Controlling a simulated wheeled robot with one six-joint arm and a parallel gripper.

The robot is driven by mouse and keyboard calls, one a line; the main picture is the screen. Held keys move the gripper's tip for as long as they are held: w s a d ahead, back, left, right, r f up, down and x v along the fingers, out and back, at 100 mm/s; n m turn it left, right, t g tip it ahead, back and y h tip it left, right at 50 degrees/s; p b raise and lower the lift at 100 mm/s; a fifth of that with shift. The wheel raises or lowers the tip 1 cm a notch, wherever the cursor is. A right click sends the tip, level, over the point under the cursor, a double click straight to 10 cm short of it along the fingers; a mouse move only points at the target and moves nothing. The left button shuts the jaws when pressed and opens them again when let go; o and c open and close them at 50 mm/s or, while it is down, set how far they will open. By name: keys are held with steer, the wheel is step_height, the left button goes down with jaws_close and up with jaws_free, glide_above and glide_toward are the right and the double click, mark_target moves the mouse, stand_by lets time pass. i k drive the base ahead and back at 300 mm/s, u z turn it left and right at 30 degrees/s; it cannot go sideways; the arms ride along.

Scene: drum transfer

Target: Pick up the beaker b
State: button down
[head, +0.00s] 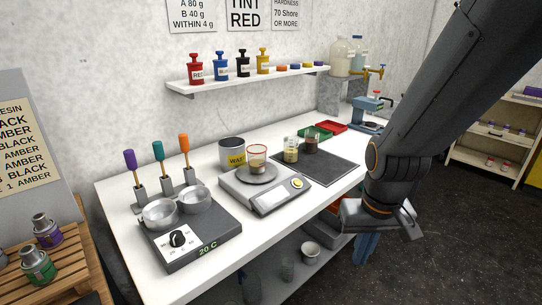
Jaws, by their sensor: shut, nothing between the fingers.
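Small glass beakers stand on the white bench, and I cannot read which of them is beaker b. One with a reddish rim and amber contents (257,160) sits on the plate of the scale (240,189). Another with yellowish contents (291,152) stands on the dark mat (325,173), close to a beaker with dark contents (311,144). My gripper (385,218) is shut and empty, off the bench's front right edge, apart from every beaker. My arm hides part of the bench's right end.
A hotplate with two metal pans (205,240) stands at the front left. A waste can (232,150) is behind the scale. Green (316,133) and red (333,127) trays lie behind the mat. A wall shelf (245,82) holds coloured bottles. The mat's front part is clear.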

mark_target(311, 134)
steer(key=z, duration=1.6)
steer(key=i, duration=3.3)
steer(key=u, duration=3.6)
